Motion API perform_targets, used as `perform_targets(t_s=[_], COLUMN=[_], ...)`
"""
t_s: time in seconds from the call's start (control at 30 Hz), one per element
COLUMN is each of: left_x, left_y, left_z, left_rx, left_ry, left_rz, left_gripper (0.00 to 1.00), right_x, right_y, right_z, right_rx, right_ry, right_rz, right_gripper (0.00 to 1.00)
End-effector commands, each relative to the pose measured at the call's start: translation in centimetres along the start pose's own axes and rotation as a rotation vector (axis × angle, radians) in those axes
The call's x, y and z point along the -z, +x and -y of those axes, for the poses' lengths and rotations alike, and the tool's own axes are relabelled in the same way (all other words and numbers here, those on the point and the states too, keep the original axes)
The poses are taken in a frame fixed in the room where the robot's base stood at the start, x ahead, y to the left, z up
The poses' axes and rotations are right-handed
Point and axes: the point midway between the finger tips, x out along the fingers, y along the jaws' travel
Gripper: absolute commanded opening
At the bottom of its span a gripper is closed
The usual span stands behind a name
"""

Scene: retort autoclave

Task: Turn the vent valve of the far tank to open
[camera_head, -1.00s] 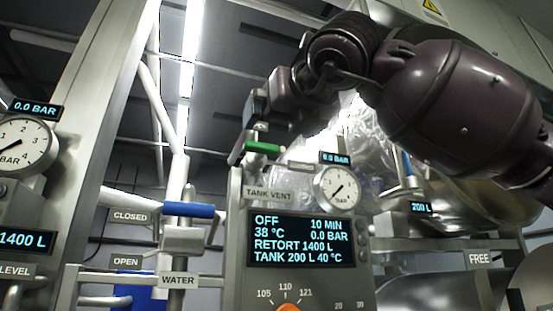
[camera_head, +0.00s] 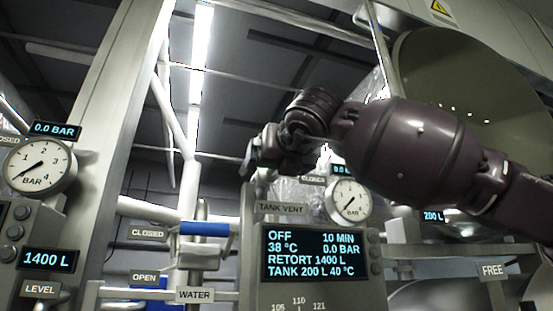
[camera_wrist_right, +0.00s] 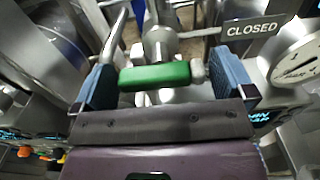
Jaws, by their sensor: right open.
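The tank vent valve has a green handle (camera_wrist_right: 155,76) on a metal stem, seen in the right wrist view. The handle lies crosswise between the two blue-grey fingers of my right gripper (camera_wrist_right: 165,82), which is open; I see gaps at both ends, though the right one is small. A CLOSED label (camera_wrist_right: 252,28) is beside the valve. In the head view my right gripper (camera_head: 254,160) is above the TANK VENT label (camera_head: 281,209) and hides most or all of the handle. My left gripper is not in view.
A control panel (camera_head: 318,252) reads OFF and 0.0 BAR. A round gauge (camera_head: 349,200) stands close right of the valve. A blue-handled water valve (camera_head: 205,229) and a larger gauge (camera_head: 40,165) are to the left. A metal post (camera_head: 115,130) rises between them.

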Motion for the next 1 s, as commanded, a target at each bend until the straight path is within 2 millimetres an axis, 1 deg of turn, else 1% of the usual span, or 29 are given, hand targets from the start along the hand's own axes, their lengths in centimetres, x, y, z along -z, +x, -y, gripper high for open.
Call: perform_targets(t_s=[0.13,0.37,0.4,0.47,0.63,0.87,1.0], left_x=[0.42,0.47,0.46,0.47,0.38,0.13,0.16], left_y=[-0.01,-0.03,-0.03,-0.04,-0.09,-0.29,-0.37], left_z=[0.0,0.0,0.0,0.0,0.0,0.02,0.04], left_rx=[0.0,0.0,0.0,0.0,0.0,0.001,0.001], left_ry=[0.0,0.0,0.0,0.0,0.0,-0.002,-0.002], left_rz=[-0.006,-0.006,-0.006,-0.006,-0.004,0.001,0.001], left_gripper=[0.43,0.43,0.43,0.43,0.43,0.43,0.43], right_x=[0.01,0.08,0.08,0.07,0.06,0.04,0.04], right_y=[0.58,0.64,0.64,0.63,0.61,0.6,0.6], right_z=[-0.01,0.0,0.0,0.0,0.0,0.0,-0.01], right_rx=[0.0,0.0,0.0,0.0,0.0,0.0,0.0], right_ry=[0.0,0.0,0.0,0.0,0.0,-0.016,-0.063], right_rz=[0.0,0.0,0.0,0.0,0.0,0.0,0.0], right_gripper=[1.0,1.0,0.97,0.88,0.62,0.61,0.61])
